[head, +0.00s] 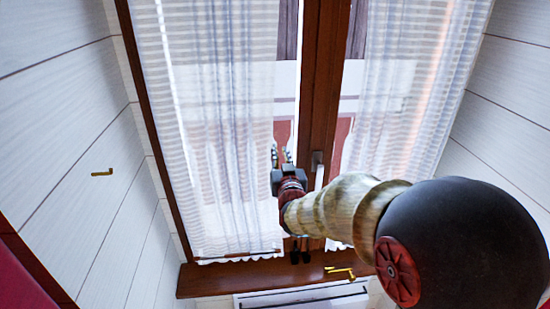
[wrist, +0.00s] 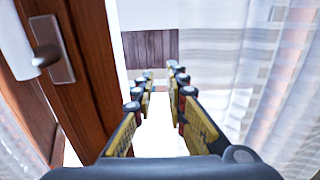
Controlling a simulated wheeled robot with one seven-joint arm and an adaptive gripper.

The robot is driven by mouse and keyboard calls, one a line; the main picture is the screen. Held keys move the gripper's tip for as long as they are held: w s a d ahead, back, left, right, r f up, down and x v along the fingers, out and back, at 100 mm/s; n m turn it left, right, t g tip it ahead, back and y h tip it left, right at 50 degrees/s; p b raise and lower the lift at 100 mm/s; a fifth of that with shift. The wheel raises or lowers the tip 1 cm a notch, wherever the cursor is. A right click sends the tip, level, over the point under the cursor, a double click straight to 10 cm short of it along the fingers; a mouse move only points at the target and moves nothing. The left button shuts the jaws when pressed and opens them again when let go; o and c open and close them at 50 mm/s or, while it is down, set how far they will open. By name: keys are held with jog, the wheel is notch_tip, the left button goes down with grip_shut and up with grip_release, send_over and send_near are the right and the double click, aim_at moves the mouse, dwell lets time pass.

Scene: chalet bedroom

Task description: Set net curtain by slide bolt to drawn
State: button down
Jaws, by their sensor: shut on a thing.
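A white striped net curtain (head: 205,120) hangs on the left of the window in the head view, and another (head: 415,85) hangs on the right. My gripper (head: 281,152) is at the inner edge of the left curtain, beside the central window post. In the wrist view, my gripper (wrist: 161,82) has its fingers with a narrow gap between them, shut on the curtain's edge; the pinched cloth is hard to make out. A net curtain (wrist: 245,75) fills the right of that view. I cannot tell for sure which fitting is the slide bolt.
A window handle (wrist: 47,55) is on the wooden post (wrist: 85,65), close to my gripper. A brass fitting (head: 102,172) is on the left wall. Another brass piece (head: 341,271) is by the wooden sill (head: 230,280). White plank walls flank the window.

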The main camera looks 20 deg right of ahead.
jog(key=c, duration=1.8)
grip_release()
jog(key=shift+o, duration=0.2)
jog(key=v, duration=1.2)
